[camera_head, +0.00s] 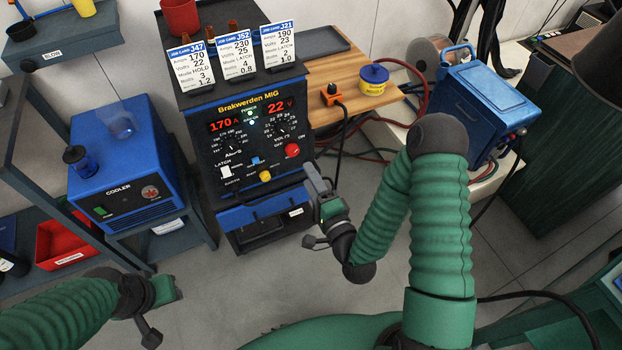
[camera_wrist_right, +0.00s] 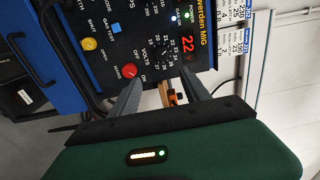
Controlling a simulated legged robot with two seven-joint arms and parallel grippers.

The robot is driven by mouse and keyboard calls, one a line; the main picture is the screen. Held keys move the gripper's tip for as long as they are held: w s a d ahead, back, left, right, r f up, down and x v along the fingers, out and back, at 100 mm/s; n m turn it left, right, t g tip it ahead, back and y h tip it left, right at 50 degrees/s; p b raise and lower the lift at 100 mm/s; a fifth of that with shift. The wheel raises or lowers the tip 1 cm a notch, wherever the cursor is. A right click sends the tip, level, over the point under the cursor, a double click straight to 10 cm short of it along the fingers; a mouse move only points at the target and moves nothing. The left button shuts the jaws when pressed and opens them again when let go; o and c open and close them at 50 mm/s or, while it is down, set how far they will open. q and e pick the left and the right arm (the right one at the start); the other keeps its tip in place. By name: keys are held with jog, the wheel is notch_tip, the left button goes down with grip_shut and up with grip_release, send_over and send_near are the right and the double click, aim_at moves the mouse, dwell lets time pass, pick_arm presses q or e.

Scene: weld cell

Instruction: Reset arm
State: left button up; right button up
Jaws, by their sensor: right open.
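My right gripper (camera_head: 314,178) is in front of the lower right of the Brakwerden MIG welder panel (camera_head: 222,158). In the right wrist view the open, empty fingers (camera_wrist_right: 162,94) point at the panel, near the red mains knob (camera_wrist_right: 130,71) and the volts dial (camera_wrist_right: 160,56). I see no clear contact with the panel. The red knob (camera_head: 292,150) is just above the gripper in the head view. The displays read 170 A and 22 V. My left gripper (camera_head: 166,290) is low at the left over the floor; its jaw state is unclear.
Job cards J47, J52 and J21 (camera_head: 238,56) stand on the welder. A blue cooler (camera_head: 125,165) is at the left. A wooden bench (camera_head: 335,80) with a yellow-and-blue tub (camera_head: 373,80) and a blue case (camera_head: 488,100) are at the right. Cables hang beside the welder.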

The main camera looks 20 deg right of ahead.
dwell(0.3)
notch_tip(320, 180, down, 6)
jog(key=s+a+r+n+g+y, duration=0.1)
jog(key=s+n+g, duration=0.1)
jog(key=n+g, duration=0.8)
jog(key=s+d+r+n+g+h, duration=0.1)
jog(key=s+r+n+g, duration=0.1)
jog(key=s+n, duration=0.3)
jog(key=s+r+n+g+h, duration=0.1)
jog(key=s+r+n+g, duration=0.15)
jog(key=s, duration=0.35)
jog(key=w+r+p+v, duration=0.1)
jog(key=w+p+v, duration=0.2)
jog(key=p+v, duration=1.3)
jog(key=shift+d+g+p, duration=0.2)
jog(key=shift+g+p, duration=0.25)
jog(key=shift+p, duration=0.05)
